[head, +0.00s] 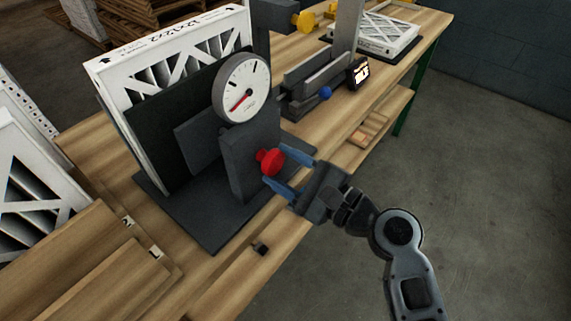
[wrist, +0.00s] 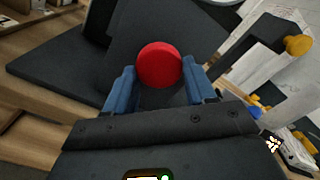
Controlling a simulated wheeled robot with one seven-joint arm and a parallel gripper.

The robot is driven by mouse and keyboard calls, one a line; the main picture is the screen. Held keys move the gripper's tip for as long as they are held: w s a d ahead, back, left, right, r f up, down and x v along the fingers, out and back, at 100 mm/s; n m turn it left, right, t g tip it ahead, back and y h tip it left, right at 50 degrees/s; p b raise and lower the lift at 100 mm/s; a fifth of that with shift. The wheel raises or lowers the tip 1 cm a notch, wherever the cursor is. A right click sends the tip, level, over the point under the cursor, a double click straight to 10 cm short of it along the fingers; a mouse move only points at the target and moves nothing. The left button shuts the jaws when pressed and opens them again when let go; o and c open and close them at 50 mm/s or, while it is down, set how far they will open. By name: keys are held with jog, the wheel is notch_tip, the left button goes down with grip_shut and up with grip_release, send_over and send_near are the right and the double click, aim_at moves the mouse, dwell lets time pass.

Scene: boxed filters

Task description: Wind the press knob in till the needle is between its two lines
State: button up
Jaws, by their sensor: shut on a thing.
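The red press knob (head: 270,161) sticks out of the dark press block (head: 240,160). My gripper (head: 280,172) has its blue fingers on either side of the knob, shut on it. The knob (wrist: 159,64) also shows between the fingers in the wrist view. The round white gauge (head: 243,88) stands above the block. Its red needle points to the lower left. Dark marks show on its face, but I cannot tell which are the two lines. A white-framed filter (head: 170,60) stands upright behind the dark press plate.
The press stands on a dark base plate (head: 205,215) on a wooden bench. A fixture with a blue knob (head: 325,93) and a small lit display (head: 359,72) are farther back. The floor at right is clear.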

jog(key=m, duration=0.5)
jog(key=shift+s+f, duration=0.1)
jog(key=shift+f, duration=0.05)
jog(key=shift+m, duration=0.4)
jog(key=o, duration=1)
jog(key=b+v, duration=0.1)
jog(key=v, duration=0.6)
jog(key=shift+s+d, duration=0.25)
jog(key=shift+d, duration=0.05)
